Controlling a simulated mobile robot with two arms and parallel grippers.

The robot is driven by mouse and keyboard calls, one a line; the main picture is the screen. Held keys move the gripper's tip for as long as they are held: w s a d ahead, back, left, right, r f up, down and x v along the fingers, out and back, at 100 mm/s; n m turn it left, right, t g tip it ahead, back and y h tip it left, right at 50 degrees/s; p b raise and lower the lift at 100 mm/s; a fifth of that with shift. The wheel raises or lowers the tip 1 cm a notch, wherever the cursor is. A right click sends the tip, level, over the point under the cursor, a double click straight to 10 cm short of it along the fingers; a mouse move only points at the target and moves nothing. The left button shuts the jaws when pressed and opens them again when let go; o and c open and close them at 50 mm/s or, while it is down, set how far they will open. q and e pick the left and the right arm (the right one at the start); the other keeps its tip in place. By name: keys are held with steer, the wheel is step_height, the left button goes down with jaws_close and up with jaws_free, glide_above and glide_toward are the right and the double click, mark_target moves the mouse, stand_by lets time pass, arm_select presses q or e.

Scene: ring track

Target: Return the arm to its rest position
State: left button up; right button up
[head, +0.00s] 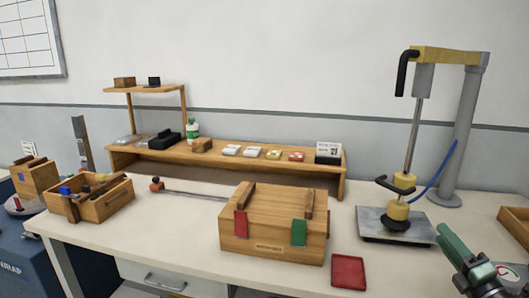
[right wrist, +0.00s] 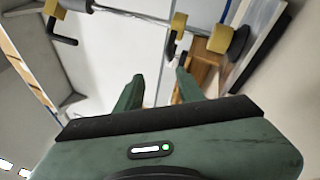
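My right gripper (head: 452,257) is at the lower right of the head view, in front of the press. In the right wrist view its two green fingers (right wrist: 157,90) stand apart with nothing held between them. The press, a grey column with a yellow arm and a hanging rod (head: 415,140), stands on the bench behind the gripper; its yellow and dark parts also show tilted in the right wrist view (right wrist: 178,35). My left gripper is not in the head view.
The bench (head: 375,235) holds a wooden box (head: 270,245) with red and green tags, a red tray (head: 348,271), an open tool crate (head: 105,205) and a long shelf (head: 270,165) with small items. A wooden tray (head: 515,224) is at the right edge. Bare bench lies between box and press.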

steer(key=s+a+f+m+g+h, duration=0.45)
steer(key=s+f+m, duration=0.35)
steer(key=f+m, duration=0.2)
steer(key=s+a+f+m+g+h, duration=0.3)
steer(key=s+a+f+m+g, duration=0.2)
steer(key=s+f+m, duration=0.5)
steer(key=s+a+f+m+g+y, duration=0.1)
steer(key=s+a+f+g+y, duration=0.2)
steer(key=s+a, duration=0.45)
steer(key=s+a+f+m+g+y, duration=0.15)
steer(key=s+a+f+g, duration=0.25)
steer(key=s+a, duration=0.4)
step_height(320, 180, down, 25)
steer(key=s+d+g+p, duration=0.1)
steer(key=s+g, duration=0.1)
steer(key=s, duration=0.1)
arm_select(q)
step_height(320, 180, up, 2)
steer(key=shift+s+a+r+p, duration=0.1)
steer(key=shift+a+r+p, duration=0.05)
steer(key=shift+p, duration=0.55)
arm_select(e)
steer(key=s+d+f, duration=0.3)
steer(key=s+f, duration=1.2)
steer(key=s, duration=0.1)
steer(key=shift+s+d+g, duration=0.15)
steer(key=shift+d+g, duration=0.05)
steer(key=shift+g, duration=0.25)
steer(key=shift+s+n, duration=0.1)
steer(key=shift+n, duration=0.15)
